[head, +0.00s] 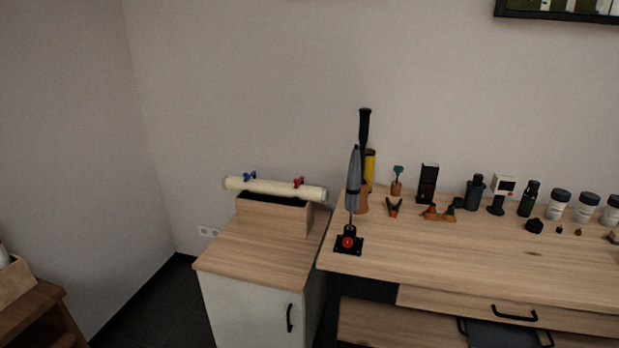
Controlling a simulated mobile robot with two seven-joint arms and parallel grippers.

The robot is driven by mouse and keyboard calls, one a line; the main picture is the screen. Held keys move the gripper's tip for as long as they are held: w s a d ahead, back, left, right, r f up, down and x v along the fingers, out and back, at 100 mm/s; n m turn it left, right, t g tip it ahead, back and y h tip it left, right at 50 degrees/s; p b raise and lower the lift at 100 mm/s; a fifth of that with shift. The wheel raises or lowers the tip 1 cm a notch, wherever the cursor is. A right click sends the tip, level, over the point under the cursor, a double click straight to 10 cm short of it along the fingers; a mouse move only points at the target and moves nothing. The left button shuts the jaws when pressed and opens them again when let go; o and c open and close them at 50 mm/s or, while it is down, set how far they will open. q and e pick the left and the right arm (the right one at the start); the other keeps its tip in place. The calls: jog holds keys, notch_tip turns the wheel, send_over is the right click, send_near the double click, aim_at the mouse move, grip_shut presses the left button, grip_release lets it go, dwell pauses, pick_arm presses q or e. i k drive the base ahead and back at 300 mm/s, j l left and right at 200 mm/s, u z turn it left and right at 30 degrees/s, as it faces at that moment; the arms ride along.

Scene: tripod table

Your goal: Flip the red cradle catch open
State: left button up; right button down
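A cream tube (275,189) lies across a wooden cradle (272,214) with a dark top, on the low cabinet left of the workbench. The red catch (298,182) sits on top of the tube toward its right end. A blue catch (249,176) sits toward the left end. Both catches are small here, and I cannot tell whether they are open or closed. Neither of my grippers is in view.
The low cabinet's top (255,256) is clear in front of the cradle. On the workbench (440,248), a folded grey tripod-like object (354,180) stands on a black base with a red knob (348,243). Jars and tools line the back; a drawer (480,300) is below.

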aim_at(297, 182)
jog(key=i+l, duration=0.9)
jog(key=l, duration=0.25)
jog(key=u, duration=1.15)
